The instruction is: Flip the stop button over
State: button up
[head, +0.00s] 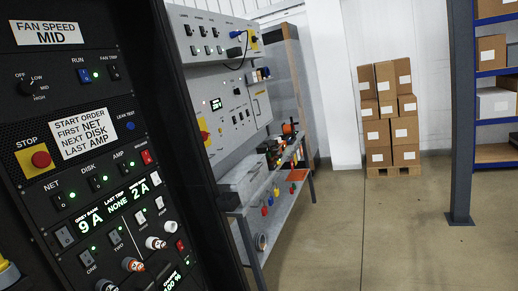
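The stop button (40,159) is a round red knob on a yellow square plate, under the white word STOP. It sits at the left of the black rack panel (60,186), left of the white START ORDER label (86,133). Its face is toward me and nothing covers it. I see no cover or hinge on it. I cannot make out my gripper in this view. Nothing touches the button.
Near the button are the NET (58,201), DISK (97,183) and AMP switches (131,166). A grey panel (226,100) and workbench (275,205) stand behind the rack. Stacked boxes (390,115) and a shelf post (460,120) stand farther right. The floor between is clear.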

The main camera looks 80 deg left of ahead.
aim_at(40, 160)
jog(key=u, duration=0.7)
jog(key=i, duration=0.1)
jog(key=u, duration=2.55)
jog(key=k, duration=0.8)
jog(key=u, duration=0.25)
jog(key=i, duration=0.8)
jog(key=z, duration=0.1)
